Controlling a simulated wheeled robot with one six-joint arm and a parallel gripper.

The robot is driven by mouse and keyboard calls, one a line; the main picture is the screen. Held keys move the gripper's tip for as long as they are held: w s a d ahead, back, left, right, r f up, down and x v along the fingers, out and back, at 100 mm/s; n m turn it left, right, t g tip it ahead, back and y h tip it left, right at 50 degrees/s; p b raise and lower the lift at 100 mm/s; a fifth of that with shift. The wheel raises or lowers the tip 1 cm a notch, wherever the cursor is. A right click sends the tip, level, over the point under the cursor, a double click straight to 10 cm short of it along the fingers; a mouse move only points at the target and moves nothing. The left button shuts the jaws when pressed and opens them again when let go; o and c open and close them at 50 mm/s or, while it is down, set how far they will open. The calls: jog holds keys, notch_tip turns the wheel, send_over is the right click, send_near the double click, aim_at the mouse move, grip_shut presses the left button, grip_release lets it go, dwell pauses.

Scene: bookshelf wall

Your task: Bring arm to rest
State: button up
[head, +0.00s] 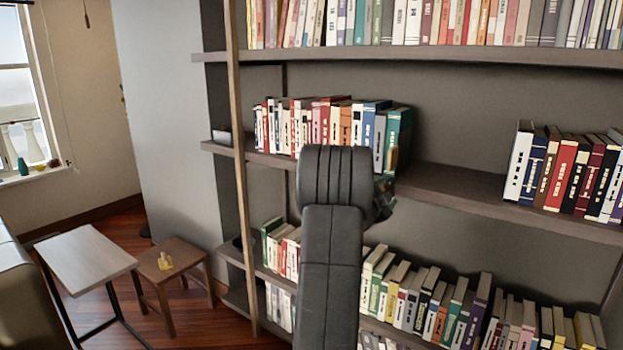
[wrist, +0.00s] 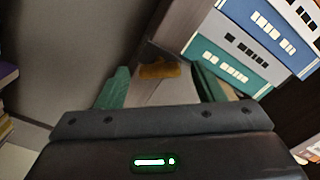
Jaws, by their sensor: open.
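My arm rises in front of the bookshelf in the head view, dark and padded. My gripper (head: 384,195) is mostly hidden behind it, near the middle shelf's edge. In the wrist view my gripper (wrist: 162,78) has its two greenish fingers spread apart. A small gold-yellow object (wrist: 158,70) shows between and beyond the fingertips, by the shelf edge. I see no contact with it. A yellowish thing (head: 391,157) also shows in the head view, in front of the teal book; I cannot tell its shape.
The middle shelf (head: 440,185) has a bare stretch right of the teal book (head: 400,130). A wooden post (head: 238,180) stands left of my arm. A table (head: 85,255) and stool (head: 180,255) stand at left.

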jog(key=shift+w+d+r+n+p, duration=0.15)
jog(key=shift+w+r+n+p, duration=0.1)
jog(key=shift+n+p, duration=0.25)
jog(key=shift+s+n+p, duration=0.1)
jog(key=shift+n+p, duration=0.8)
jog(key=shift+p, duration=0.1)
jog(key=n+p, duration=0.3)
jog(key=s+a+n+p, duration=0.4)
jog(key=s+a+n, duration=0.1)
jog(key=s, duration=0.2)
jog(key=shift+s+a+f, duration=0.15)
jog(key=shift+s+a, duration=0.15)
jog(key=shift+a, duration=0.05)
